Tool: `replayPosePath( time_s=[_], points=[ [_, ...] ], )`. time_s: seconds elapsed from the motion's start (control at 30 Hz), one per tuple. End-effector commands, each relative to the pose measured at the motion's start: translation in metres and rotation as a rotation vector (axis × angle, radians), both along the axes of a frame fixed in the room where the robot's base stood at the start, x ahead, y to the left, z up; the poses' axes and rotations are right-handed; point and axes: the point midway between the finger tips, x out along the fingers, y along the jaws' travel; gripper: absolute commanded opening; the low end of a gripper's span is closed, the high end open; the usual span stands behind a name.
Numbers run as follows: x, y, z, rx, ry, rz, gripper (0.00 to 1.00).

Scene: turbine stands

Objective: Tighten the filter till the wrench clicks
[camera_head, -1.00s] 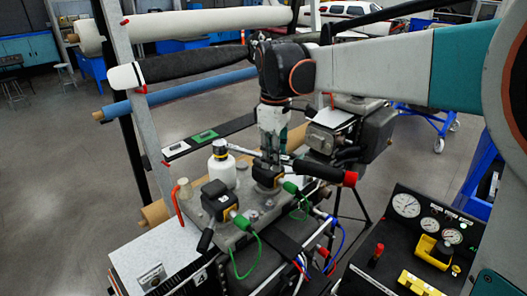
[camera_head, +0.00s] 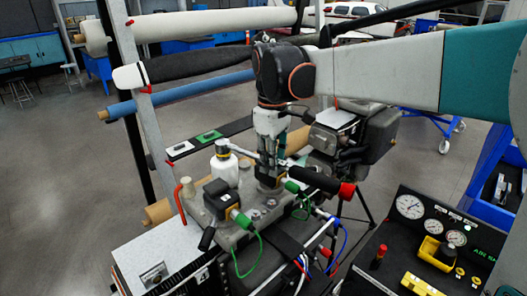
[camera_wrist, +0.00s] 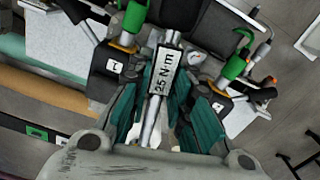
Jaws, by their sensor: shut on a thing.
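The torque wrench (camera_head: 312,179) has a black handle with a red end and a bright metal shaft. Its shaft bears a 25 N·m label in the wrist view (camera_wrist: 165,72). Its head sits at the top of the white filter (camera_head: 223,170), which stands upright on the grey stand plate. My gripper (camera_head: 268,163) points down and is shut on the wrench shaft, between filter and handle. In the wrist view, the teal fingers of my gripper (camera_wrist: 154,103) are on both sides of the shaft. My gripper's body hides most of the filter there.
Black-and-yellow units with green plugs (camera_head: 218,197) stand close to the wrench, with cables in front. An engine (camera_head: 350,130) is behind at right. A gauge panel (camera_head: 432,235) stands at front right.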

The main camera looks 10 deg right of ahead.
Motion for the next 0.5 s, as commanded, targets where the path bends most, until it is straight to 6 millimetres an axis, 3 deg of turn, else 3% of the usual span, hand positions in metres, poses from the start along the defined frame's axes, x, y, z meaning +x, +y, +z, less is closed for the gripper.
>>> replayPosePath(
  time_s=[0.5],
  points=[
    [0.000, 0.000, 0.009, 0.001, -0.001, 0.000, 0.00]
  ],
)
